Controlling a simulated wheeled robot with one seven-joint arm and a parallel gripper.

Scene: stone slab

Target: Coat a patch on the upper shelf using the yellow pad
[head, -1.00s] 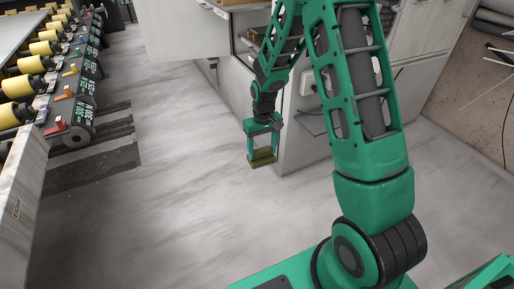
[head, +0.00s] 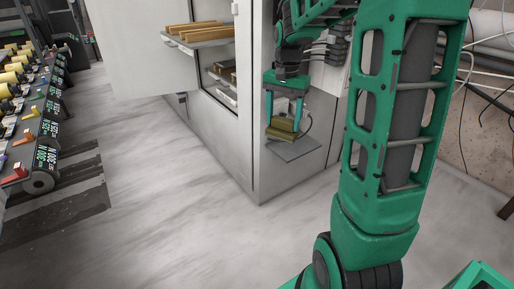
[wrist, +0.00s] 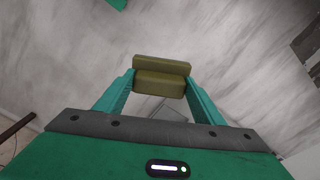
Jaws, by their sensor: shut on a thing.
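My gripper (head: 284,118) hangs pointing down in front of the cabinet's side, shut on the yellow pad (head: 282,127). The pad is a dull olive-yellow block; in the wrist view it shows between the fingertips (wrist: 161,85), above the blurred grey floor. The upper shelf (head: 212,39) is a grey board inside the open cabinet, left of my gripper in the head view. Brownish-yellow bars (head: 195,26) lie on it. No coated patch can be made out at this size.
A lower shelf (head: 222,84) holds more brownish bars. The cabinet's open door (head: 150,55) stands out to the left, and its side wall (head: 262,180) is close to my gripper. A grey plate (head: 293,150) juts out below the pad.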

